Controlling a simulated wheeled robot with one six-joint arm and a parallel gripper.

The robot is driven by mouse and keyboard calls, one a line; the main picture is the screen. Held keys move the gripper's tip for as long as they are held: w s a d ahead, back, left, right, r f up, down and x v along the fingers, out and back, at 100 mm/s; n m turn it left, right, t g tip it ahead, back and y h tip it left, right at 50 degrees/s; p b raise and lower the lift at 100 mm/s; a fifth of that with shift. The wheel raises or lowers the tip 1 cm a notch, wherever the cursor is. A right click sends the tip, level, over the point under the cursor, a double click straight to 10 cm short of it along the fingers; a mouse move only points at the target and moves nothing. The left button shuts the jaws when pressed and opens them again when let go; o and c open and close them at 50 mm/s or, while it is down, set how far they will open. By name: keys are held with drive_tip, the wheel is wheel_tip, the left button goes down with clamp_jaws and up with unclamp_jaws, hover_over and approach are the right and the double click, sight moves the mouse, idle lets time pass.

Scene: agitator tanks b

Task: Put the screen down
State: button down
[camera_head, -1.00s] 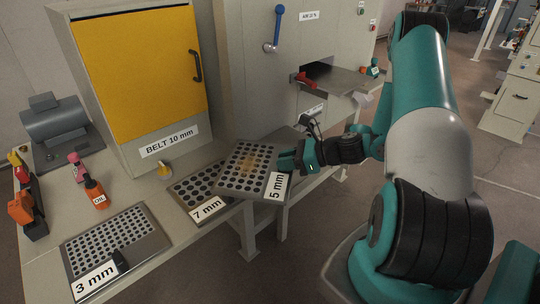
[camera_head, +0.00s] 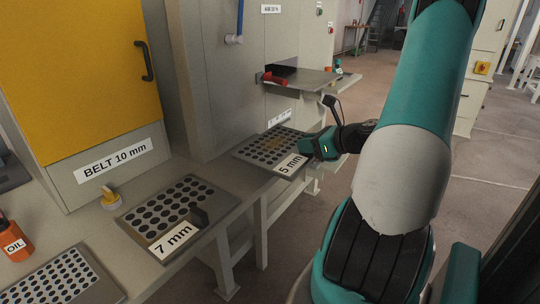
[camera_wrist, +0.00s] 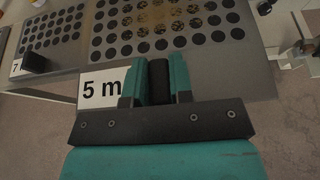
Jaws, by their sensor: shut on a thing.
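The 5 mm screen (camera_head: 272,147) is a grey plate with round holes and a brownish patch in its middle. It lies flat or nearly flat at the bench's right end, right of the 7 mm screen (camera_head: 150,213). My gripper (camera_head: 318,146) is at its right edge, beside the 5 mm label. In the wrist view my gripper (camera_wrist: 159,85) is shut on the screen's black handle, and the screen (camera_wrist: 225,70) spreads out beyond the fingers. I cannot tell whether the screen fully touches the bench.
The 3 mm screen (camera_head: 68,280) lies at the lower left, near an orange oil bottle (camera_head: 14,240). A yellow-doored cabinet (camera_head: 85,70) stands behind. A tray with a red handle (camera_head: 273,79) sticks out at the back right. Bare bench shows between the screens.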

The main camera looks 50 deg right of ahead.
approach(266, 140)
drive_tip(key=w, duration=0.4)
drive_tip(key=w+a, duration=0.1)
drive_tip(key=shift+w+f+p, duration=0.15)
drive_tip(key=shift+w+p, duration=0.15)
drive_tip(key=shift+w, duration=0.1)
wheel_tip(266, 140, down, 2)
drive_tip(key=shift+w+d+f, duration=0.1)
drive_tip(key=shift+d+f, duration=0.05)
drive_tip(key=shift+w+f+b, duration=0.2)
drive_tip(key=shift+f+b, duration=0.3)
drive_tip(key=shift+f, duration=1.9)
drive_tip(key=shift+f, duration=0.15)
drive_tip(key=c, duration=1)
unclamp_jaws()
